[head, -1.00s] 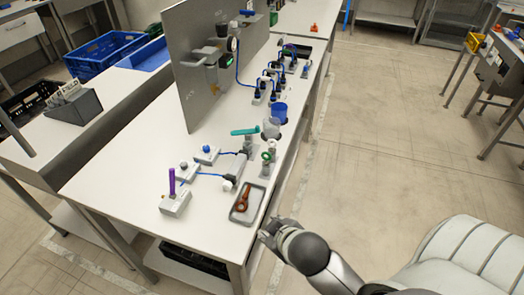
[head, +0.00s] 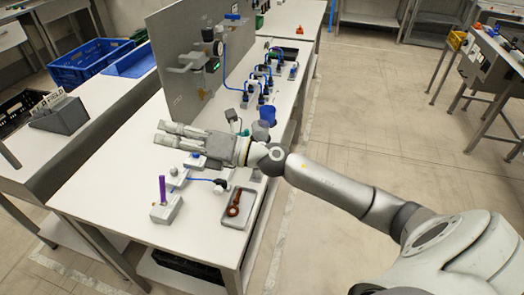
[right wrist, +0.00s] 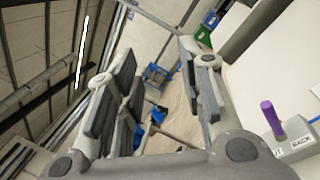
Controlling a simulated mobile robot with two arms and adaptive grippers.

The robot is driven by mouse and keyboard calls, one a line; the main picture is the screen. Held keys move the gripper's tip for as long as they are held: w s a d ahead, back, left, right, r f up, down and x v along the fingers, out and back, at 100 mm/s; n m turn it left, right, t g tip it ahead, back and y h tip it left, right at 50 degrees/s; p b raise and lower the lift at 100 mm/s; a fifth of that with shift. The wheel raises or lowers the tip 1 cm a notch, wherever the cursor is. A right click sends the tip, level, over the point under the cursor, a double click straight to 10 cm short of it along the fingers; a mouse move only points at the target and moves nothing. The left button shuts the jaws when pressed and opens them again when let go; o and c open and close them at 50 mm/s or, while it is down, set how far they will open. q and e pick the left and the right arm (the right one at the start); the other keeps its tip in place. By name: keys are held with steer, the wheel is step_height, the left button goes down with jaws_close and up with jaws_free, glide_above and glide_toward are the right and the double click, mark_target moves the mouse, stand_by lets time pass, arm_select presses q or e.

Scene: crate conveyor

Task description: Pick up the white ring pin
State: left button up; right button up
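My right gripper (head: 167,132) reaches over the table from the right, with its fingers pointing left and apart. In the right wrist view the fingers (right wrist: 160,85) are spread with nothing between them. I cannot clearly make out the white ring pin. A small pale knob (head: 172,171) shows on a grey block below the gripper, but it is too small to tell whether it is the pin. A purple pin (head: 162,188) stands upright in a grey block (head: 166,210); it also shows in the right wrist view (right wrist: 271,116). My left gripper is not in view.
A grey upright panel (head: 180,60) stands behind the gripper. A grey tray (head: 250,197) holds a brown wrench-like tool (head: 235,203). A blue cup (head: 267,114) and several cabled plugs stand farther back. The white table (head: 110,195) is clear at its left front.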

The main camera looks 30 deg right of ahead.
steer(key=w+d+f+n+g+h, duration=0.2)
steer(key=d+f+n+g+h, duration=0.2)
steer(key=d+f+n+g, duration=0.4)
steer(key=s+d+f+n+g+h, duration=0.15)
steer(key=d+h, duration=0.65)
steer(key=d, duration=1.2)
steer(key=shift+n, duration=0.45)
steer(key=p+x, duration=0.1)
steer(key=x, duration=0.2)
steer(key=p+x, duration=0.1)
steer(key=x, duration=0.2)
steer(key=p+x, duration=0.2)
steer(key=x, duration=0.1)
steer(key=shift+w+a+f, duration=0.2)
steer(key=shift+w+f, duration=0.05)
steer(key=shift+w, duration=0.15)
steer(key=shift+w+f, duration=0.1)
steer(key=shift+f, duration=0.2)
steer(key=shift+c, duration=0.2)
steer(key=shift+r, duration=0.1)
jaws_close()
